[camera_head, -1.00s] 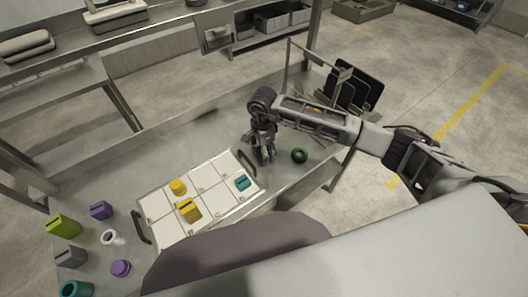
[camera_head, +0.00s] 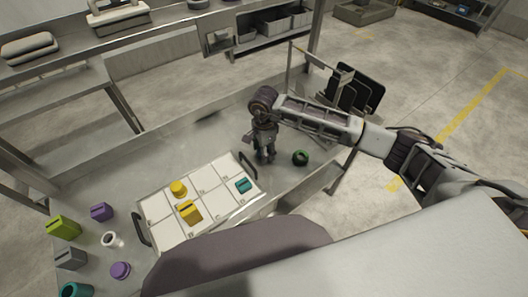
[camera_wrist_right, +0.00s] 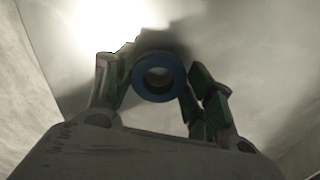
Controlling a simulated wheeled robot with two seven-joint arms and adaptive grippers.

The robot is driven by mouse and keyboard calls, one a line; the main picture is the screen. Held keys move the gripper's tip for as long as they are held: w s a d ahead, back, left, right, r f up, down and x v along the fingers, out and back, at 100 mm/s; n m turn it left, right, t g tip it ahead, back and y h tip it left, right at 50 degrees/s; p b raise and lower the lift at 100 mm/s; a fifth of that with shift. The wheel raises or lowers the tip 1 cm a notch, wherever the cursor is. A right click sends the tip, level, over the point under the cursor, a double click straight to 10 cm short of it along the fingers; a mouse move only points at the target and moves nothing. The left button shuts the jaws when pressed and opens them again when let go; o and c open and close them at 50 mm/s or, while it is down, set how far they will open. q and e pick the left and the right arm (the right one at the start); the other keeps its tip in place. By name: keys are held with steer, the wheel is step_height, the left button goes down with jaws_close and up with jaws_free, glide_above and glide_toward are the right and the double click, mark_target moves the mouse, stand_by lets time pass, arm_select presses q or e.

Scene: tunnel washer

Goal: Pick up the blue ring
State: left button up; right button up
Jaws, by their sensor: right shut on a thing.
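The blue ring (camera_wrist_right: 158,97) is in the right wrist view, between the two fingers of my right gripper (camera_wrist_right: 155,82). The right gripper is shut on it. In the head view my right gripper (camera_head: 265,157) points down at the metal table, just beyond the tray's right handle. The blue ring cannot be made out there, as the gripper hides it. My left gripper is not in view.
A dark green ring (camera_head: 300,158) lies close to the right of the gripper. The white tray (camera_head: 207,176) holds two yellow pieces and a teal one (camera_head: 243,185). Several coloured pieces lie at the table's left. The table behind the tray is clear.

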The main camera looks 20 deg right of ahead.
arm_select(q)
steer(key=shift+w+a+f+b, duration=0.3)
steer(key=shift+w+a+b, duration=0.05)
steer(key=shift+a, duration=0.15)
arm_select(e)
step_height(320, 180, up, 9)
stand_by(0.5)
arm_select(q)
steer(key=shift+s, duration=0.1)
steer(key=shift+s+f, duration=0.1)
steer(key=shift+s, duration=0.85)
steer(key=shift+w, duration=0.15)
